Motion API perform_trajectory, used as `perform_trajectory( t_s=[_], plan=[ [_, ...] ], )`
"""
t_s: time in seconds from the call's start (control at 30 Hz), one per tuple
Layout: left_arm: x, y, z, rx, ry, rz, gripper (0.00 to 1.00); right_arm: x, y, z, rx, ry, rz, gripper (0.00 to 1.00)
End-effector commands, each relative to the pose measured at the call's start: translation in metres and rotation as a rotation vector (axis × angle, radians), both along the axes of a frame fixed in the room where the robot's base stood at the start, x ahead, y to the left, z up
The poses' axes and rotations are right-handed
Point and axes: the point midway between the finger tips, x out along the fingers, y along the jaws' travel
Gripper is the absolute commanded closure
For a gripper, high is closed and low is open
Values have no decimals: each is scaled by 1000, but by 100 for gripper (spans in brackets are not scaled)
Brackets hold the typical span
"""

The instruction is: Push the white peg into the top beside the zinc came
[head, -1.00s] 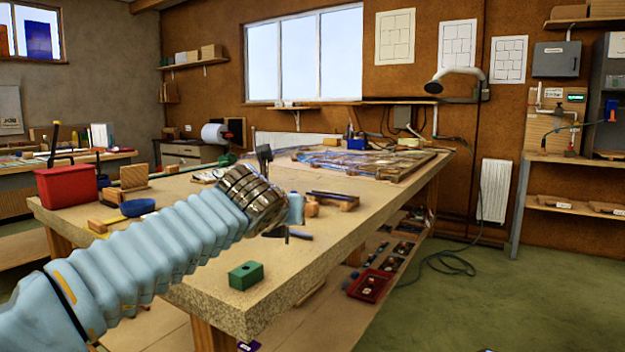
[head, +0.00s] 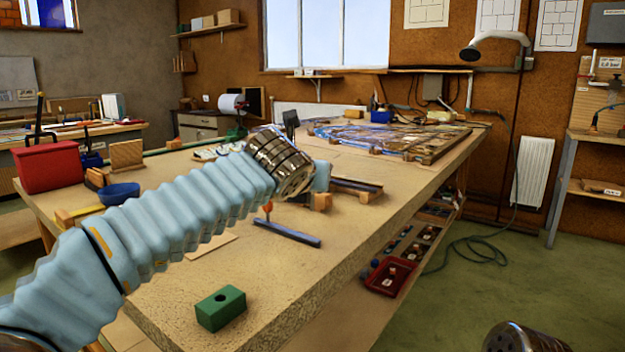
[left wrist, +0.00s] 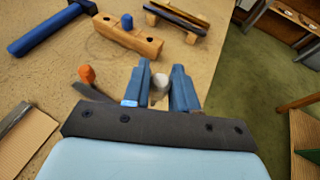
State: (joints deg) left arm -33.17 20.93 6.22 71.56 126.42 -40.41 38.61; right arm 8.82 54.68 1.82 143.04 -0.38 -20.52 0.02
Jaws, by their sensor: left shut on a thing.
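My left gripper (left wrist: 160,90) is shut on the white peg (left wrist: 159,84), whose pale rounded end shows between the blue fingers in the left wrist view. The gripper is over the bench top. Ahead of it is a wooden block (left wrist: 140,42) with dark holes and a blue peg (left wrist: 127,20) standing in it. Beyond lies a dark bar, apparently the zinc came (left wrist: 178,14), on wooden supports; it also shows in the head view (head: 355,186). The peg's lower end and any hole under it are hidden. Only a metal part of my right arm shows, lower right in the head view.
An orange-ended tool (left wrist: 87,75) lies close to the left of the gripper. A blue tool (left wrist: 45,30) lies farther left. A green block (head: 220,308) stands near the bench's front edge. The leaded panel (head: 395,135) lies at the far end.

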Motion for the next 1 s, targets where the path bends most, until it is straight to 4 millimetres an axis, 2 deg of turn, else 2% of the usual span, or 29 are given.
perform_trajectory(
  t_s=[0.17,0.6,1.0],
  plan=[
    [-1,0,-9,-3,2,-4,100,0,0,-7,0,-1,-1,43],
    [-1,0,-51,-3,2,-4,100,0,-1,-38,-4,-1,-6,43],
    [-1,0,-56,-3,1,-4,100,0,-2,-41,-4,-2,-7,43]
  ],
)
